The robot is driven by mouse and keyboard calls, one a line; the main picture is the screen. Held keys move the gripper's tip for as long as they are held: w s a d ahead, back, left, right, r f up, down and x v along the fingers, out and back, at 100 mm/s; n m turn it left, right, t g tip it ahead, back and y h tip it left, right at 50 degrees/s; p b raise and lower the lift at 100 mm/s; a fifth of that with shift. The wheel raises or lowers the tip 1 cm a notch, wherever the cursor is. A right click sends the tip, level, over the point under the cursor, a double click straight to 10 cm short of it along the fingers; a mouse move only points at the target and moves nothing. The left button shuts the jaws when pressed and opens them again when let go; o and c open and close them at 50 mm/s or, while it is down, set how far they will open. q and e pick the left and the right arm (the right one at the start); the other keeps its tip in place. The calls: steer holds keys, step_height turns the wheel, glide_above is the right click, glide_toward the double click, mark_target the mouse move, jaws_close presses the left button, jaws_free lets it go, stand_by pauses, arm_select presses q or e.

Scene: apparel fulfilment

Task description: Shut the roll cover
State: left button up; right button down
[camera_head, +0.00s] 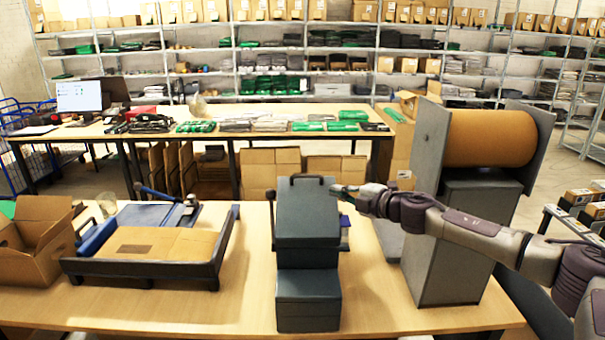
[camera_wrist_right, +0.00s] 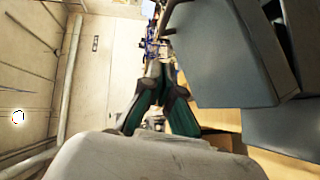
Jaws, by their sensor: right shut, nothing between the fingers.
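A dark grey boxy machine (camera_head: 308,300) stands at the middle of the front table. Its upper part, which looks like the roll cover (camera_head: 307,212), has a dark handle on top. I cannot tell how far the cover is open, and no roll shows inside. My right gripper (camera_head: 337,191) is just right of the upper part, near its top. In the right wrist view, the right gripper's fingertips (camera_wrist_right: 157,72) come together with nothing between them, beside the dark grey panels (camera_wrist_right: 222,55). Any contact is unclear. My left gripper is not in view.
A large brown paper roll (camera_head: 490,138) on a grey stand is at the right. A blue-and-black frame (camera_head: 88,267) holding flat cardboard and an open carton (camera_head: 38,262) are at the left. The table (camera_head: 245,295) is clear between the frame and the machine.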

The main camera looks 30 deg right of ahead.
steer(key=p+x, duration=0.1)
steer(key=x, duration=0.2)
steer(key=p, duration=0.1)
glide_toward(302, 177)
steer(key=w+a, duration=0.3)
steer(key=shift+w+a+f, duration=0.15)
steer(key=shift+w, duration=0.05)
steer(key=shift+w+d+f, duration=0.1)
steer(key=shift+w+d, duration=0.25)
steer(key=shift+w, duration=0.25)
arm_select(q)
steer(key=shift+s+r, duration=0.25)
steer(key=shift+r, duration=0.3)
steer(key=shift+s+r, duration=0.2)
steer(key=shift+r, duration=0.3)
arm_select(e)
steer(key=shift+w+d+f, duration=0.15)
steer(key=shift+w+d, duration=0.15)
steer(key=shift+w, duration=0.35)
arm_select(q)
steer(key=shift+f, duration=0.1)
arm_select(e)
steer(key=shift+f, duration=0.1)
